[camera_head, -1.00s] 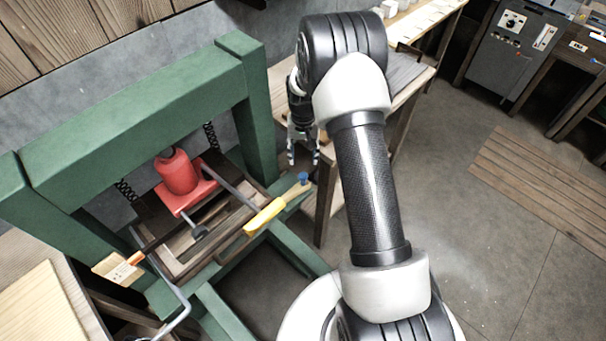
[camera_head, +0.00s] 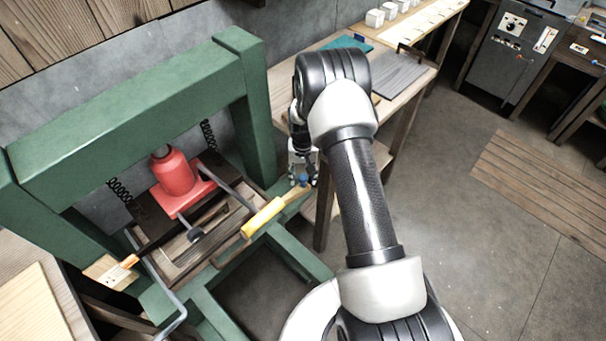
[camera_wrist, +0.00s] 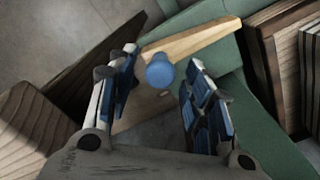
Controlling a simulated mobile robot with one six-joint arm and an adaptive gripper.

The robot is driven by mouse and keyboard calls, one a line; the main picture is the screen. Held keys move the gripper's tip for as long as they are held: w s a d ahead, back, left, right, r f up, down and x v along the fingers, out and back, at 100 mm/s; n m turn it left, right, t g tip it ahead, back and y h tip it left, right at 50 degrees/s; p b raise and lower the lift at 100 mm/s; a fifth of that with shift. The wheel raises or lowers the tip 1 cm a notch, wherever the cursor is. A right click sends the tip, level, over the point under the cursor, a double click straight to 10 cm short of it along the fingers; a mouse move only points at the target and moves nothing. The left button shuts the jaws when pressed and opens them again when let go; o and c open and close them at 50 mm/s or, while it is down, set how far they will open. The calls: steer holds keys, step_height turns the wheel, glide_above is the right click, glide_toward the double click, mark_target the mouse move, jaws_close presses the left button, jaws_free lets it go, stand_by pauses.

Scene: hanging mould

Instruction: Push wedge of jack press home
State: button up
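The wooden wedge (camera_head: 293,194) lies at the right side of the green jack press (camera_head: 150,95). A blue knob (camera_head: 304,180) stands up at its outer end. In the wrist view the pale wedge (camera_wrist: 205,38) runs toward the upper right, and the blue knob (camera_wrist: 159,70) shows between my fingertips. My gripper (camera_head: 303,168) is open over the wedge's outer end, one blue-padded finger on each side of the knob. In the wrist view my gripper (camera_wrist: 163,58) shows a gap to the knob; whether it touches is not clear. The wedge's inner end is partly hidden in the head view.
A wooden block (camera_head: 106,270) with an orange-gripped rod is at the left. A wooden workbench (camera_head: 330,55) stands behind my arm.

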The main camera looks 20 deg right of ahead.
jaws_close()
stand_by(0.3)
steer(key=p, duration=0.1)
glide_above(288, 198)
steer(key=shift+w+d, duration=0.1)
steer(key=shift+d, duration=0.2)
steer(key=shift+a, duration=0.1)
steer(key=shift+o, duration=0.4)
jaws_free()
steer(key=shift+a, duration=0.1)
steer(key=shift+r, duration=0.1)
